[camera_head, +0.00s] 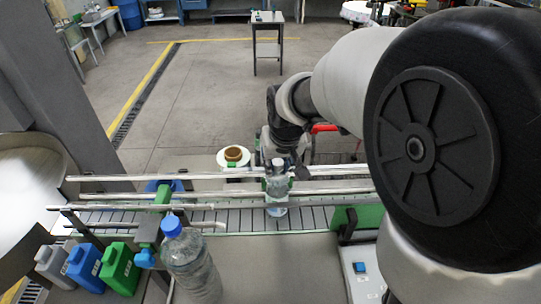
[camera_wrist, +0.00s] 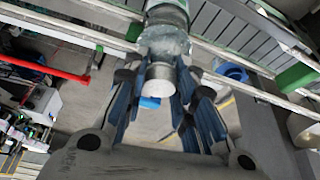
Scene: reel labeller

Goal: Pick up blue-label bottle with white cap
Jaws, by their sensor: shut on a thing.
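A clear bottle (camera_head: 277,188) stands upright at the conveyor, between its metal rails. Its pale cap (camera_head: 278,162) points up, and its label is not clear. My gripper (camera_head: 279,176) is around the upper part of this bottle from the far side. In the wrist view, the bottle body (camera_wrist: 167,38) and white-grey cap (camera_wrist: 160,79) lie between the blue-lined fingers of my gripper (camera_wrist: 161,68), which are shut on it. Parts of the bottle are hidden by the fingers.
A larger clear bottle with a blue cap (camera_head: 190,262) stands at the near side. Grey, blue and green jugs (camera_head: 120,268) stand at left. The conveyor (camera_head: 240,220) has rails (camera_head: 120,178) close around the bottle. A label reel (camera_head: 233,156) lies beyond.

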